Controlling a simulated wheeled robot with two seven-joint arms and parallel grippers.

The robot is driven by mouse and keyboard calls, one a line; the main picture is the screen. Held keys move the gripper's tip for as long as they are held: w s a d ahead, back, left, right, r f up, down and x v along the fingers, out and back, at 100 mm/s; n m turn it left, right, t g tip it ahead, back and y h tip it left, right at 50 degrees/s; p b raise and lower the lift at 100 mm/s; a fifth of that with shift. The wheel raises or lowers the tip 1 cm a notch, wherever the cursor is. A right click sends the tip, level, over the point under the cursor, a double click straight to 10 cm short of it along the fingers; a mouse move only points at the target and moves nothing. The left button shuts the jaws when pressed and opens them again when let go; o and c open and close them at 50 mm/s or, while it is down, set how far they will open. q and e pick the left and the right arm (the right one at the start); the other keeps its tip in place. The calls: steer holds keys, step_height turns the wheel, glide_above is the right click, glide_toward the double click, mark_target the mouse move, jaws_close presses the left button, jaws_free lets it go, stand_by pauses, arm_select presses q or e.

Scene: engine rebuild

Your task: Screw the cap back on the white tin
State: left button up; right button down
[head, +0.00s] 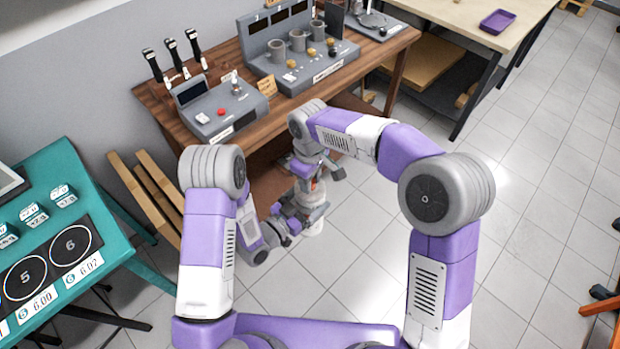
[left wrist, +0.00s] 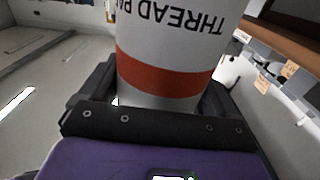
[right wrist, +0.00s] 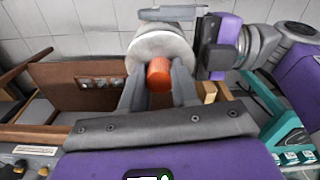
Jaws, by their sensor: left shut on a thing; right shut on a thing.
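The white tin (left wrist: 170,45) has an orange band and printed letters. It fills the middle of the left wrist view, and part of it shows in the head view (head: 314,228). My left gripper (head: 302,212) is shut around the tin's body and holds it over the floor. The orange cap (right wrist: 159,74) sits between the fingers of my right gripper (right wrist: 158,88), which is shut on it. The tin's pale round top (right wrist: 160,47) is right by the cap. I cannot tell whether the cap's thread is engaged. In the head view my right gripper is above the left, and the arms mostly hide the cap.
A teal table (head: 90,215) is at the left. A pale workbench (head: 480,15) is at the back right.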

steer(key=m, duration=0.8)
steer(key=c, duration=0.8)
jaws_free()
steer(key=shift+c, duration=0.2)
steer(key=shift+r, duration=2.25)
steer(key=shift+c, duration=0.4)
